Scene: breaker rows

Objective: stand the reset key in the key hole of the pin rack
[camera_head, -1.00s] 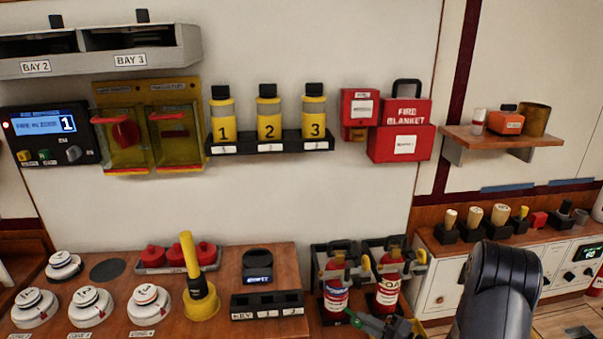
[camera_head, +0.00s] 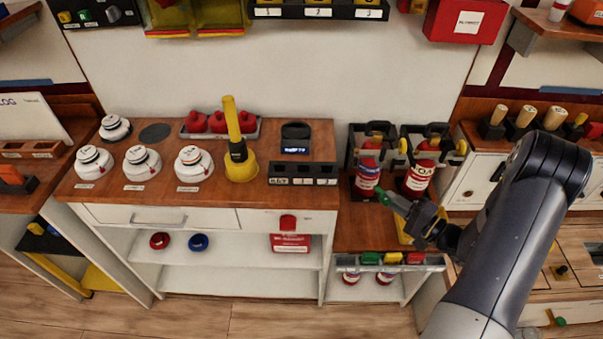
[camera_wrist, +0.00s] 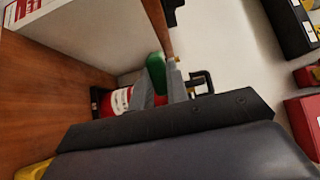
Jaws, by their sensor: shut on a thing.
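The pin rack (camera_head: 302,181) is a low black block with a row of openings and white labels along its front. It sits near the right front edge of the wooden counter, and its leftmost label seems to read KEY. My gripper (camera_head: 398,207) is to the right of the rack, in front of the fire extinguishers. It is shut on a small green piece, which I take to be the reset key (camera_head: 384,198). In the wrist view the green key (camera_wrist: 156,68) shows between the grey fingers (camera_wrist: 160,88).
A yellow torch-like object (camera_head: 240,160) stands left of the rack, and a black device (camera_head: 295,138) stands behind it. Two fire extinguishers (camera_head: 367,175) in black brackets stand behind my gripper. White detectors (camera_head: 194,165) line the counter's left. The rack's front is clear.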

